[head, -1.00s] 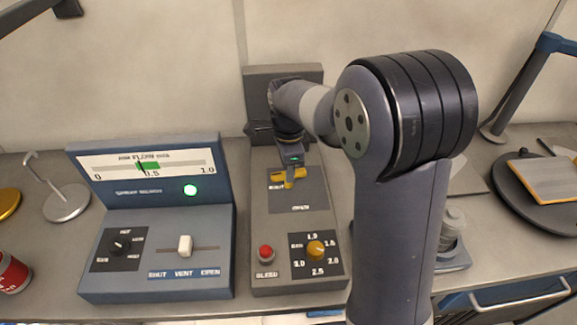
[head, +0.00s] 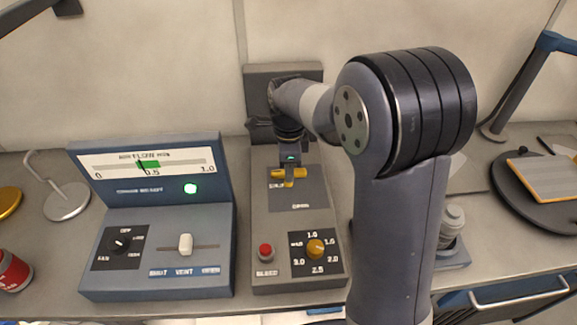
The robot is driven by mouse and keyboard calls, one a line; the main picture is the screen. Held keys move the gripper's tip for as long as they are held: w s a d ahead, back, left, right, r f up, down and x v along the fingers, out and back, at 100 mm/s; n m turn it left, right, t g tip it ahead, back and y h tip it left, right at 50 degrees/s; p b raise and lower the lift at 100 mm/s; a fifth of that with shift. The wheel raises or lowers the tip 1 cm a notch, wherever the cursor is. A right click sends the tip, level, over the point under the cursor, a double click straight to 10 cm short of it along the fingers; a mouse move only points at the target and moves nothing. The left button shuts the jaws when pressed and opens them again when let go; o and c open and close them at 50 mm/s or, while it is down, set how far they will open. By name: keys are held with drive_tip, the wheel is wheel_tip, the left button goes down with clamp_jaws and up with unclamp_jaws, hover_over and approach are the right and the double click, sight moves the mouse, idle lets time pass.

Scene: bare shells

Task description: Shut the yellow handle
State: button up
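The yellow handle (head: 290,174) is on the upper panel of the grey control box, between printed labels that are hard to read. A crossbar lies roughly level, with a short part pointing toward the front of the box. My gripper (head: 290,163) is right at the handle's far side and hides part of it. Its fingers are too small and covered to show whether they are open or shut, or whether they touch the handle.
On the same box are a red button (head: 265,251) and a yellow knob (head: 316,248). A blue-grey console (head: 160,285) with a white slider (head: 185,244) and a lit green lamp (head: 190,188) stands at left. A round dark plate (head: 520,205) lies at right.

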drive_tip(key=shift+o, duration=1.2)
wheel_tip(320, 180, up, 11)
drive_tip(key=shift+f, duration=0.15)
wheel_tip(320, 180, down, 11)
drive_tip(key=shift+r, duration=0.15)
